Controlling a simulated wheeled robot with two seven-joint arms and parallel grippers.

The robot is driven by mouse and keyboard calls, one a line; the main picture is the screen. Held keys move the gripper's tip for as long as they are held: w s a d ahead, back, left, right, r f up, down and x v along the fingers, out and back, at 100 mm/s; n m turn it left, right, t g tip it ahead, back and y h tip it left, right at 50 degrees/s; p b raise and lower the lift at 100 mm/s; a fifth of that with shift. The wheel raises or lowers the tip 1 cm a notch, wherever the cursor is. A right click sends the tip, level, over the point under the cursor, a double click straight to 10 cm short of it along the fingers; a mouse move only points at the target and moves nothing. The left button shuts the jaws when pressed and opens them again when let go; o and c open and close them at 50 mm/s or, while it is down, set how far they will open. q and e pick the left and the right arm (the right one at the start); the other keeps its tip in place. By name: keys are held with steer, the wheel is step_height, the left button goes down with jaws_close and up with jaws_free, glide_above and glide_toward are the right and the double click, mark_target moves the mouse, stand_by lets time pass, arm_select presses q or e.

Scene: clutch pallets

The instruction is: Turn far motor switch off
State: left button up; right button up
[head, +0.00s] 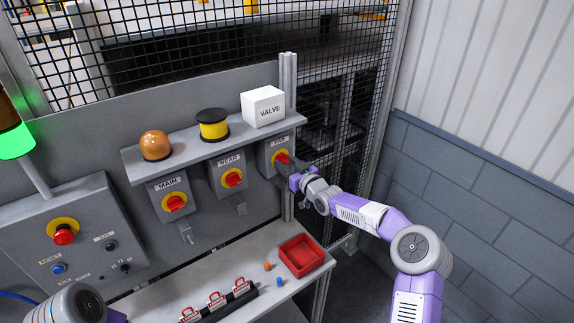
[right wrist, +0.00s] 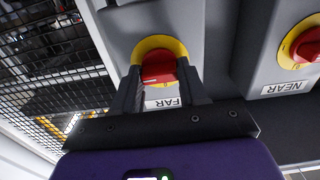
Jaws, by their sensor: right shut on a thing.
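The far motor switch is a red knob on a yellow disc, on a grey box labelled FAR at the right end of the panel row. In the right wrist view its red knob (right wrist: 158,68) sits between the two dark fingers of my right gripper (right wrist: 162,82), which is shut on it. The label reads upside down there. In the head view the switch (head: 280,157) is partly covered by my right gripper (head: 289,168), which reaches in from the right. A link of my left arm shows at the bottom left; its gripper is out of view.
The NEAR switch (head: 233,179) and MAIN switch (head: 175,202) are to the left. A shelf above holds an orange dome (head: 156,146), a yellow-black spool (head: 212,124) and a white VALVE box (head: 263,107). Below, a bench holds a red tray (head: 302,257) and red padlocks. Mesh fencing stands behind.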

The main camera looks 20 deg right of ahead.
steer(key=n+b, duration=0.3)
steer(key=b, duration=0.2)
steer(key=shift+f+n, duration=0.1)
steer(key=shift+n, duration=0.3)
steer(key=n+b, duration=0.2)
steer(key=shift+n, duration=0.4)
steer(key=n+b, duration=0.4)
steer(key=n, duration=0.3)
steer(key=n+b, duration=0.1)
steer(key=n, duration=0.1)
steer(key=n+b, duration=0.1)
steer(key=n, duration=0.1)
steer(key=shift+r, duration=0.3)
steer(key=shift+b, duration=0.3)
steer(key=o, duration=0.8)
steer(key=shift+c, duration=0.2)
steer(key=o, duration=0.3)
steer(key=shift+w+f, duration=0.1)
steer(key=shift+f, duration=0.05)
